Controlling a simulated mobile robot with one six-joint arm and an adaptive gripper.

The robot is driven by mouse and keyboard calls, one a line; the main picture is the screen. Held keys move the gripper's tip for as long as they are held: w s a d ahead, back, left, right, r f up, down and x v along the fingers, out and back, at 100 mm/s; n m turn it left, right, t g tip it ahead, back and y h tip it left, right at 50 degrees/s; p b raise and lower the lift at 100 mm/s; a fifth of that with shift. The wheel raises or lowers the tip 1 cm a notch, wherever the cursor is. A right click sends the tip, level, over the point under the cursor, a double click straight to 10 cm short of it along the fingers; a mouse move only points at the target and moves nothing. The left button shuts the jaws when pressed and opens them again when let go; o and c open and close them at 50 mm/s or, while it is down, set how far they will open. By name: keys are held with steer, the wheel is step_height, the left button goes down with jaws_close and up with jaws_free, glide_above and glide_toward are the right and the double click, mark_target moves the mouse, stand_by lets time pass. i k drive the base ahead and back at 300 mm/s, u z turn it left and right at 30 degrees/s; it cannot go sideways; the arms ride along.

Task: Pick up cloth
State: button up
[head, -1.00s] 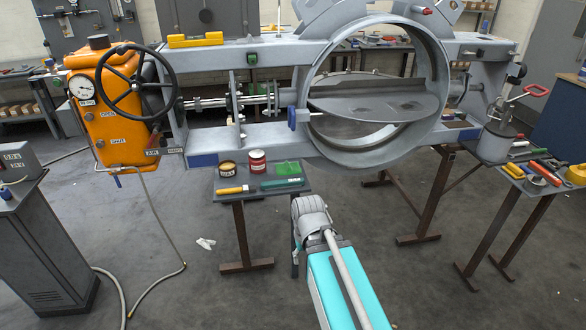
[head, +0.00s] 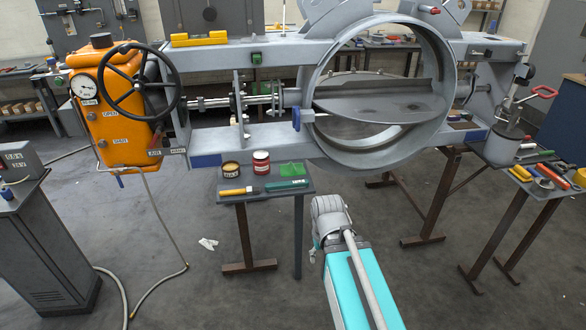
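A small white crumpled piece (head: 208,243), which looks like a cloth or rag, lies on the floor left of the small table (head: 222,199). A flat green piece (head: 291,169), which could also be a cloth, lies at the back right of that table. I cannot tell from this view which one is the cloth. My arm reaches forward from the bottom of the picture and ends in front of the small table, to the right of both pieces.
On the small table are two tins (head: 261,162), a yellow-handled tool (head: 238,190) and a green-handled tool (head: 286,184). The large grey damper frame (head: 400,130) stands behind. A hose (head: 168,229) runs along the floor at left. A tool table (head: 541,186) stands at right.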

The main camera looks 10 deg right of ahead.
mark_target(291, 170)
steer(key=i, duration=0.95)
steer(key=u, duration=0.05)
